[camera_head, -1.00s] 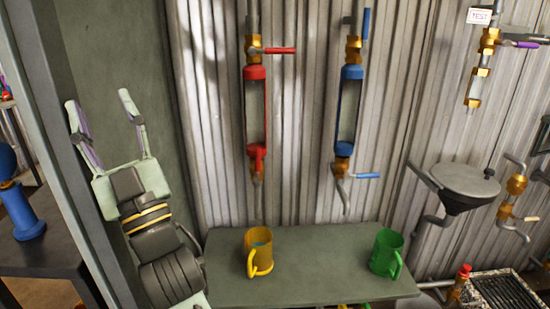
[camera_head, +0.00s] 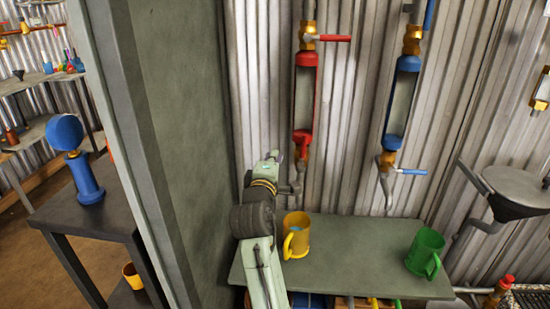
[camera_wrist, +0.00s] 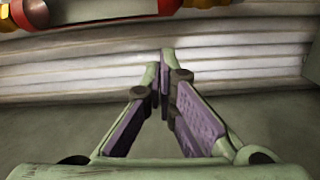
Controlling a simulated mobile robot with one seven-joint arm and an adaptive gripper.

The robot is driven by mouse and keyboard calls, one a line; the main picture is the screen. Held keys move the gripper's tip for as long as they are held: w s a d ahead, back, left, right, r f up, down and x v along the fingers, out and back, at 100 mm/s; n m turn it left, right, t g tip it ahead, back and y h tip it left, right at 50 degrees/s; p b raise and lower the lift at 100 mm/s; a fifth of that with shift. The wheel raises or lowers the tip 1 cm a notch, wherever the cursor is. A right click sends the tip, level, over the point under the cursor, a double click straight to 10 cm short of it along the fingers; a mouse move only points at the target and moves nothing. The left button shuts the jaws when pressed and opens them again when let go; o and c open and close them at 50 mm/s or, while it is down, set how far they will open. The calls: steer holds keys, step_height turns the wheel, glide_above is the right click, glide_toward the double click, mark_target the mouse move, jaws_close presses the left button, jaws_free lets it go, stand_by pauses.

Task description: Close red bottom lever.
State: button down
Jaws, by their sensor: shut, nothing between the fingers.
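The red riser (camera_head: 316,98) hangs upright on the corrugated wall, a clear tube in a red frame. Its top lever (camera_head: 335,38) sticks out to the right. No separate bottom lever stands out clearly; red at the riser's lower end (camera_head: 302,137) may include it. My gripper (camera_head: 277,157) is beside and left of the riser's lower end, seen nearly edge-on. In the wrist view, my gripper (camera_wrist: 163,62) has its purple-padded fingers together at the tips, empty. The red riser (camera_wrist: 30,14) lies across the top of that view, apart from the fingertips.
A blue riser (camera_head: 402,98) hangs to the right, its bottom lever (camera_head: 413,171) pointing right. A yellow mug (camera_head: 297,236) and a green mug (camera_head: 424,250) stand on the green-grey shelf (camera_head: 350,260) below. A grey-green panel (camera_head: 182,130) stands close on the left.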

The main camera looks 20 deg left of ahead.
mark_target(304, 146)
steer(key=w+d+p, duration=0.2)
steer(key=w, duration=0.6)
steer(key=shift+f+p, duration=0.2)
steer(key=shift+p, duration=0.1)
steer(key=shift+r, duration=0.1)
steer(key=shift+d+m, duration=0.3)
steer(key=shift+m, duration=0.1)
